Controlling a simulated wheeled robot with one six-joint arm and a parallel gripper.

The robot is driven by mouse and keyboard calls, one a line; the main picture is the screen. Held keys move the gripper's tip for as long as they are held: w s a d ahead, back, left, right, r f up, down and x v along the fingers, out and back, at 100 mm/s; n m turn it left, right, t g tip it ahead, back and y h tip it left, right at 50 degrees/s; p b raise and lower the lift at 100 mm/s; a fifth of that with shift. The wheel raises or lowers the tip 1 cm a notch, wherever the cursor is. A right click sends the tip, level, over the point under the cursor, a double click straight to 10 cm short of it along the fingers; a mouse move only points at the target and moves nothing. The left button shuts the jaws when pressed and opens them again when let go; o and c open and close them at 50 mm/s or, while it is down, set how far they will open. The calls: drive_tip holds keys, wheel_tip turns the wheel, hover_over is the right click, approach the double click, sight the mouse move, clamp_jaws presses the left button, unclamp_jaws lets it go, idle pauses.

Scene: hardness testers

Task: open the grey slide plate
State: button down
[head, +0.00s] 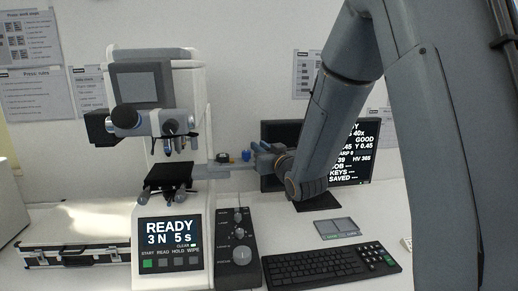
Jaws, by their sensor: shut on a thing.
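The white hardness tester (198,110) stands left of centre, its screen reading READY, 3 N, 5 s. The grey slide plate (212,171) sticks out to the right from beside the black stage (170,172), at about the stage's height. My gripper (255,158) reaches in from the right and is shut at the right end of the slide plate. The exact contact is small and partly hidden by the gripper itself.
A monitor (374,155) stands behind my arm. A control box (238,250), keyboard (330,266) and flat grey tray (338,228) are in front. A case (75,240) lies left.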

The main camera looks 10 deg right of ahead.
drive_tip(key=c, duration=1.7)
unclamp_jaws()
drive_tip(key=shift+s, duration=0.1)
drive_tip(key=shift+o, duration=0.2)
drive_tip(key=b+v, duration=0.2)
drive_tip(key=v, duration=0.5)
drive_tip(key=shift+s+d, duration=0.2)
drive_tip(key=shift+s, duration=0.15)
